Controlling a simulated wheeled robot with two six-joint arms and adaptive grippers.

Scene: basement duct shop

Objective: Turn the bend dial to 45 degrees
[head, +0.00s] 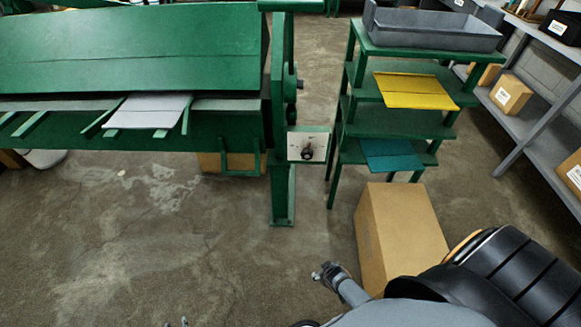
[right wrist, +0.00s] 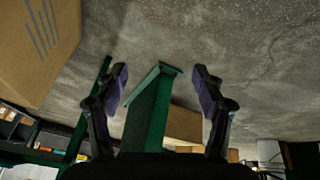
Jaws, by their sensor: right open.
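The bend dial is a small dark knob (head: 307,154) on a pale plate (head: 296,141) at the right end of the green bending machine (head: 140,45) in the head view. Its marks are too small to read. My right gripper (head: 327,272) is well below and in front of the dial, apart from it. In the right wrist view my right gripper (right wrist: 162,75) is open and empty, with the machine's green leg (right wrist: 150,110) beyond its fingers. The dial cannot be made out there. Only tiny tips of what seems my left gripper (head: 176,322) show at the bottom edge.
A cardboard box (head: 400,230) stands on the floor right of my right gripper. A green stepped rack (head: 400,120) with yellow and teal sheets stands right of the dial. A grey sheet (head: 148,110) lies on the machine. Grey shelves (head: 520,110) line the right.

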